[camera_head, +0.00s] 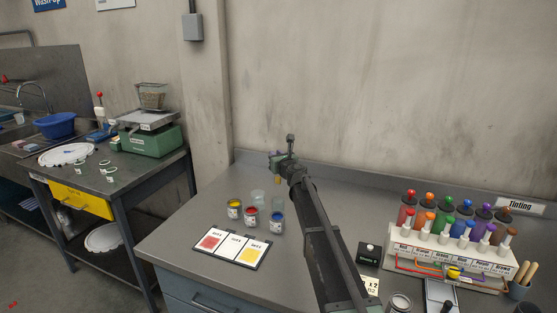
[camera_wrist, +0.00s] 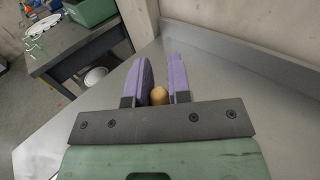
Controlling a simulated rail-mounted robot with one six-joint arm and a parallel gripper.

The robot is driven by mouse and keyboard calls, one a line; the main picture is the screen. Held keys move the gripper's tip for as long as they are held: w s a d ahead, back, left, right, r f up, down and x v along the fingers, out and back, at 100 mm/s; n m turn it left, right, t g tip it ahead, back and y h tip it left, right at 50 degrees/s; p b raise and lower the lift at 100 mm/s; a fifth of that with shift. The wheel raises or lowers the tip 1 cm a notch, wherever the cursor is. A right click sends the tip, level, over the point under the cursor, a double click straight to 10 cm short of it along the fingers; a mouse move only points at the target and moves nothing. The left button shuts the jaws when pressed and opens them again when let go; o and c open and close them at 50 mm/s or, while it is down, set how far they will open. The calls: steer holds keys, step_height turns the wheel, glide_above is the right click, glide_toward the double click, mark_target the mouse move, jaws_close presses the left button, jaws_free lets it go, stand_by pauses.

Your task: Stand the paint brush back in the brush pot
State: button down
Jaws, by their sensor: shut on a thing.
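My gripper (camera_head: 276,156) is raised over the back left part of the grey worktop, near the wall. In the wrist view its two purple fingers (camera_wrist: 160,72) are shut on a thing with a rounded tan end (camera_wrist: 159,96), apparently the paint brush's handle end. The rest of the brush is mostly hidden; a small tan piece (camera_head: 277,181) shows below the gripper in the head view. A small grey pot (camera_head: 518,291) with several tan wooden handles stands at the worktop's right; it looks like the brush pot.
Open paint jars in yellow, red (camera_head: 250,215) and blue, and clear glasses (camera_head: 258,197), stand below the gripper. A swatch card (camera_head: 232,247) lies in front. A tinting rack (camera_head: 445,250) fills the right. A side bench holds a green scale (camera_head: 150,139).

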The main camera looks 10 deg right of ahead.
steer(key=shift+f+b, duration=5.45)
steer(key=shift+f, duration=0.1)
steer(key=c, duration=1)
jaws_free()
glide_toward(276, 181)
steer(key=shift+w+d+f, duration=0.25)
steer(key=shift+w+f, duration=0.3)
steer(key=shift+f, duration=0.05)
